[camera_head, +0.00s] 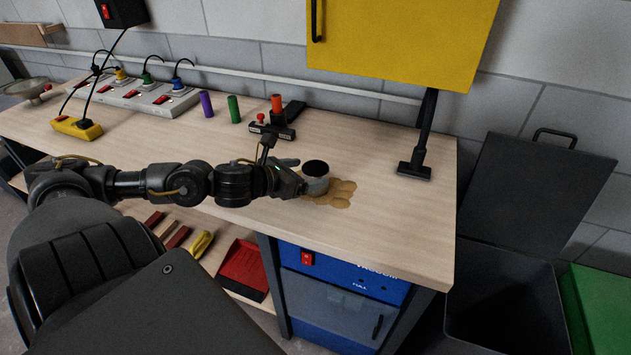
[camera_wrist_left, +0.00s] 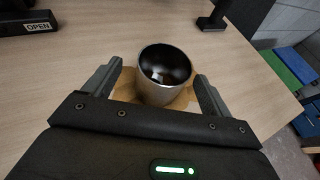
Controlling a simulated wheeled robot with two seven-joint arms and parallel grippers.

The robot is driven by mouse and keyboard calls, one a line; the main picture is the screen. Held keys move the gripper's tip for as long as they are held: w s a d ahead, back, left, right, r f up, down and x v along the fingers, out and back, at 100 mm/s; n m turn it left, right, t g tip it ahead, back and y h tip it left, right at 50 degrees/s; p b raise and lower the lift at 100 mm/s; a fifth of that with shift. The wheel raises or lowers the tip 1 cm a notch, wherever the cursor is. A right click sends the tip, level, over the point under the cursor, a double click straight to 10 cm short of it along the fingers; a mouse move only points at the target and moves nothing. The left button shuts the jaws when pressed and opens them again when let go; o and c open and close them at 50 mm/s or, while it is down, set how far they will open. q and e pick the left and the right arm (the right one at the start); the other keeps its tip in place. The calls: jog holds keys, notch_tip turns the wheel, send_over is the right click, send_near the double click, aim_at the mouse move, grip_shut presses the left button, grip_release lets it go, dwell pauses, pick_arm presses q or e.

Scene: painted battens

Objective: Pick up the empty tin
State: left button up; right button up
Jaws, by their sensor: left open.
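The empty tin (camera_head: 317,182) stands upright on the workbench, on a tan patch (camera_head: 343,190). It is a short silvery cup with a dark inside. In the left wrist view the tin (camera_wrist_left: 164,75) sits between the two fingers of my left gripper (camera_wrist_left: 158,90). A finger is on each side of it, and the jaws are open. In the head view my left gripper (camera_head: 297,178) comes in from the left and reaches the tin's left side. Part of the tin's lower left side is hidden by the gripper. My right gripper does not show.
Behind the arm are a power strip (camera_head: 135,93), purple (camera_head: 206,104) and green (camera_head: 234,109) cylinders, and a black device (camera_head: 271,131). A black stand (camera_head: 414,170) rises right of the tin. A dark open bin (camera_head: 500,300) is beyond the bench's right edge.

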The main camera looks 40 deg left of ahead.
aim_at(324, 169)
pick_arm(q)
jog(key=shift+w, duration=0.1)
jog(key=shift+w+d+p, duration=0.15)
jog(key=shift+w+p, duration=0.3)
jog(key=shift+w, duration=0.1)
jog(key=p+x, duration=0.1)
jog(key=x, duration=0.2)
jog(key=shift+d+r, duration=0.1)
jog(key=shift+d, duration=0.05)
jog(key=shift+w+f, duration=0.35)
jog(key=shift+w, duration=0.05)
jog(key=shift+c, duration=0.2)
jog(key=c, duration=1)
